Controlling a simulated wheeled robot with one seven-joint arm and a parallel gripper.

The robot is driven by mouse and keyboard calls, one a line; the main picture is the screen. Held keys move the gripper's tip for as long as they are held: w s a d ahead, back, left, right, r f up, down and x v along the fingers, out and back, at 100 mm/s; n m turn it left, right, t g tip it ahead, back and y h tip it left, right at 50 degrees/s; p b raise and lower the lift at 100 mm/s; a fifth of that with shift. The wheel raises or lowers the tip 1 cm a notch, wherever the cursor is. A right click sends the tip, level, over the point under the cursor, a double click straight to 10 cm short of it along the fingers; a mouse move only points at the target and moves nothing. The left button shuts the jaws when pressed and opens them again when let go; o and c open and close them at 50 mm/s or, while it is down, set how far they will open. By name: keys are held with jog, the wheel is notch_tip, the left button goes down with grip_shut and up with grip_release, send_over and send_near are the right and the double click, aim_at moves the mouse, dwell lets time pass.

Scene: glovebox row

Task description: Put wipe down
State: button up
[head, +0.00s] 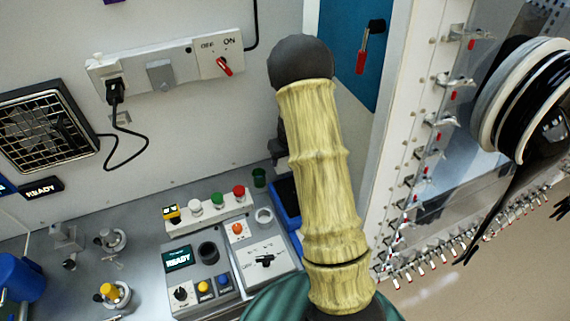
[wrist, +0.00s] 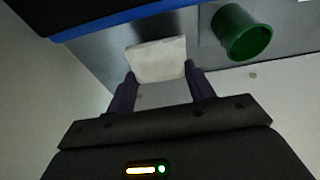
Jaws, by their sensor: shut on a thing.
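My gripper (wrist: 160,72) is shut on a white wipe (wrist: 156,60), seen in the wrist view. The wipe is a pale, roughly square piece between the two dark fingertips and sticks out past them. Grey surface shows behind it; I cannot tell whether the wipe touches that surface. In the head view my tan-sleeved arm hides the gripper and the wipe.
A green cup (wrist: 243,34) stands close to the right of the wipe; it also shows in the head view (head: 259,177). A blue-edged dark tray (head: 287,203) is partly behind my arm. A control panel (head: 215,265) and button strip (head: 208,212) lie to the left.

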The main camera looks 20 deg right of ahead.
aim_at(285, 164)
jog(key=x, duration=0.3)
jog(key=shift+s+d+f, duration=0.1)
jog(key=shift+s+f, duration=0.1)
jog(key=shift+s, duration=0.1)
jog(key=shift+s, duration=0.15)
jog(key=shift+f, duration=0.1)
jog(key=o, duration=1.2)
